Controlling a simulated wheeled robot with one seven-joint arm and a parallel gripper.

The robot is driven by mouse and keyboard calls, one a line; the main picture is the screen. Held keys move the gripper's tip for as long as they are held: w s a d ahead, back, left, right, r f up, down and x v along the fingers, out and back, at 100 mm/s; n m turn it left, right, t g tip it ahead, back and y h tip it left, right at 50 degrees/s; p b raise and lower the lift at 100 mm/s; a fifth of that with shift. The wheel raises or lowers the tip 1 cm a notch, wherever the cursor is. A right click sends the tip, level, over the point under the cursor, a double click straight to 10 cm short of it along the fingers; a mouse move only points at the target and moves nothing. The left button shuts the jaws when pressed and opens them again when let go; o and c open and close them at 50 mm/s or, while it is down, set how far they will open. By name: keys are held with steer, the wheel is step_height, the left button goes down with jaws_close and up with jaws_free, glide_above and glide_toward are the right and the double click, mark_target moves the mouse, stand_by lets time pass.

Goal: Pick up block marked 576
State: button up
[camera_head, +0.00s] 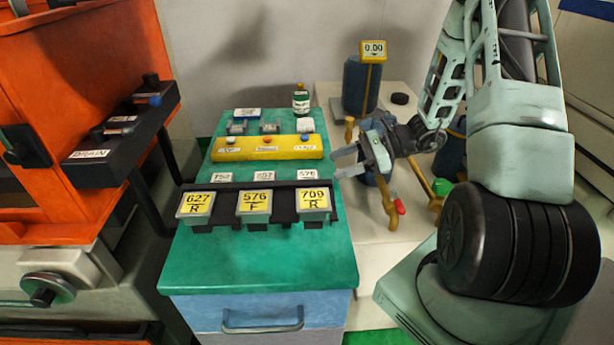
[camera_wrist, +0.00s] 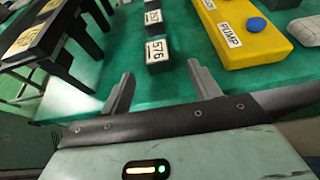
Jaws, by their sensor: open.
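A small dark block with a white 576 label (camera_head: 306,175) stands at the right end of a row behind the black rack. In the wrist view this block (camera_wrist: 158,56) lies just beyond my fingertips, roughly between their lines. A yellow plate marked 576 F (camera_head: 255,201) sits in the middle of the rack's front. My gripper (camera_head: 338,163) is open and empty, right of the row, its fingers pointing left. Its two fingers also show in the wrist view (camera_wrist: 161,73), apart from the block.
Plates 627 R (camera_head: 196,203) and 709 R (camera_head: 314,199) flank the middle plate on the black rack (camera_head: 284,210). A yellow button bar (camera_head: 240,153) lies behind the row. A green bottle (camera_head: 301,100) stands farther back. The green top's front (camera_head: 260,260) is clear.

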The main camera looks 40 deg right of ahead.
mark_target(310, 174)
steer(key=x, duration=0.4)
steer(key=shift+p, duration=0.3)
steer(key=p+x, duration=0.1)
steer(key=x, duration=0.3)
steer(key=shift+s+a+p, duration=0.15)
steer(key=shift+a+p, duration=0.15)
steer(key=shift+w+a+f, duration=0.2)
steer(key=shift+w+a, duration=0.1)
jaws_close()
